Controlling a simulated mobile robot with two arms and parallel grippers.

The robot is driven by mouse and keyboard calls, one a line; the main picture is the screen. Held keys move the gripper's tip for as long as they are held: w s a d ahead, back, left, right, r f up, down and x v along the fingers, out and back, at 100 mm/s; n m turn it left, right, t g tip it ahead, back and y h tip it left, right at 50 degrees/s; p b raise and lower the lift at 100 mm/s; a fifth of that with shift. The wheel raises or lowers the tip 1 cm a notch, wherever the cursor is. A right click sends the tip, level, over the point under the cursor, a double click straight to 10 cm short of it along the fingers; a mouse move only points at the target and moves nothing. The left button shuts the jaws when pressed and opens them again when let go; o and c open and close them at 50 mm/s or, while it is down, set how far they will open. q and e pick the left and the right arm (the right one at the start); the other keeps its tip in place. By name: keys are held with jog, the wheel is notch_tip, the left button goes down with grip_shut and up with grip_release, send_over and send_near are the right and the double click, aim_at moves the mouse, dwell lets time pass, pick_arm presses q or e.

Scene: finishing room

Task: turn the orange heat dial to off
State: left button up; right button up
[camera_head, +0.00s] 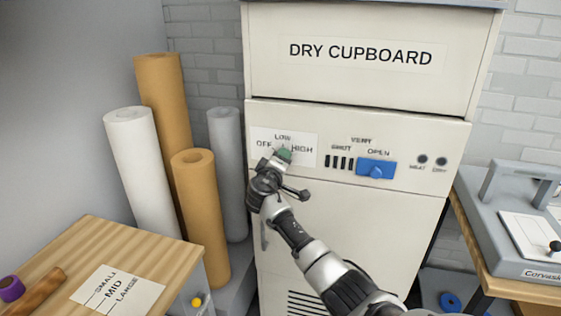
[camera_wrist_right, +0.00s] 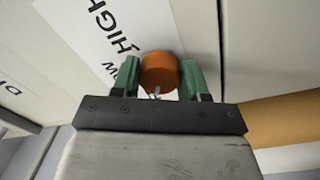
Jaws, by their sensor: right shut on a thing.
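The orange heat dial (camera_wrist_right: 159,70) is on the cupboard's control panel (camera_head: 318,191). In the right wrist view it sits between the green fingers of my right gripper (camera_wrist_right: 160,84), which is shut on it. A small pale mark shows at the dial's lower edge, but I cannot tell which setting it points to. In the head view my right gripper (camera_head: 283,156) covers the dial, below the white label (camera_head: 306,137) reading OFF, LOW and HIGH. My left gripper is not in view.
A blue vent slider (camera_head: 376,168) sits at the OPEN side, right of the dial. Two dark lamps (camera_head: 431,160) are farther right. Paper rolls (camera_head: 200,215) and a wooden-topped table (camera_head: 165,253) stand left. A grey press (camera_head: 500,225) stands right.

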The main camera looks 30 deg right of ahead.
jog(key=o, duration=0.9)
jog(key=b+v, duration=0.2)
jog(key=v, duration=0.9)
jog(key=shift+f, duration=0.1)
